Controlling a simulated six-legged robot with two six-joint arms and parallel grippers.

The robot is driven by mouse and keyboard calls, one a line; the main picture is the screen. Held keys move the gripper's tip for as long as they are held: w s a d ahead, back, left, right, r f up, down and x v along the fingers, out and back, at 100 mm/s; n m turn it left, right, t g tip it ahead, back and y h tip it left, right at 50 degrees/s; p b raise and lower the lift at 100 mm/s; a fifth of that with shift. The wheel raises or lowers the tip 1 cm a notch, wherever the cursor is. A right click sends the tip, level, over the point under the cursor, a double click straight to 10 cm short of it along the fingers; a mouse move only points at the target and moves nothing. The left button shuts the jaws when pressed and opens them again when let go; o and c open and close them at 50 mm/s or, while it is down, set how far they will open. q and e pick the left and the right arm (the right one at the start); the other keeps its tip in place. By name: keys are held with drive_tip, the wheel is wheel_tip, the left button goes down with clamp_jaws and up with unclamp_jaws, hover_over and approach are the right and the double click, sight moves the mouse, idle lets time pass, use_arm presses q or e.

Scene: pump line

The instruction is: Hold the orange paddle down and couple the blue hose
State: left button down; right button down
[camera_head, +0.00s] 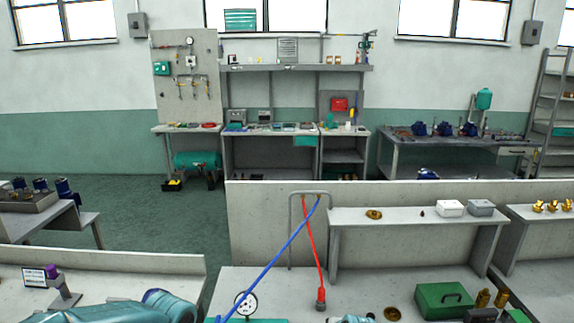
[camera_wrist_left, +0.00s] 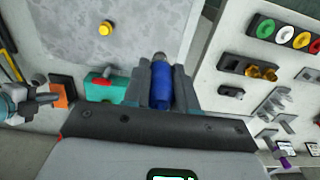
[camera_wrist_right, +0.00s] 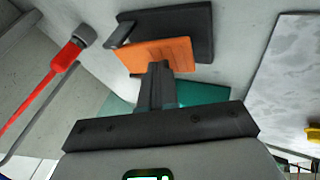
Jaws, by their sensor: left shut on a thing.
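My left gripper (camera_wrist_left: 161,82) is shut on the blue hose's end (camera_wrist_left: 160,96), a blue sleeve with a grey tip pointing away from the wrist. In the head view the blue hose (camera_head: 278,253) runs from a rack down to the lower left. The orange paddle (camera_wrist_right: 152,53) sits at a dark block (camera_wrist_right: 185,22) in the right wrist view. My right gripper (camera_wrist_right: 160,72) is shut, its fingertips overlapping the paddle's near edge; I cannot tell how hard they touch. The paddle (camera_wrist_left: 62,86) also shows in the left wrist view, beside my right gripper. A teal block (camera_wrist_left: 104,88) with a red part lies right of it.
A red hose (camera_head: 311,247) hangs to a coupling on the bench (camera_head: 320,296). A round gauge (camera_head: 246,303) stands left of it. A yellow knob (camera_wrist_left: 105,28) is on a grey plate. A green box (camera_head: 444,299) and brass parts lie at the right.

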use_arm(q)
drive_tip(key=shift+f+b, duration=0.35)
drive_tip(key=shift+f, duration=0.15)
use_arm(e)
drive_tip(key=shift+s+f, duration=0.1)
drive_tip(key=shift+f, duration=0.35)
use_arm(q)
drive_tip(key=shift+r, duration=0.1)
use_arm(e)
drive_tip(key=shift+r, duration=0.1)
use_arm(q)
drive_tip(key=shift+r+p, duration=0.25)
drive_tip(key=shift+p, duration=0.15)
use_arm(e)
drive_tip(key=shift+r, duration=3.55)
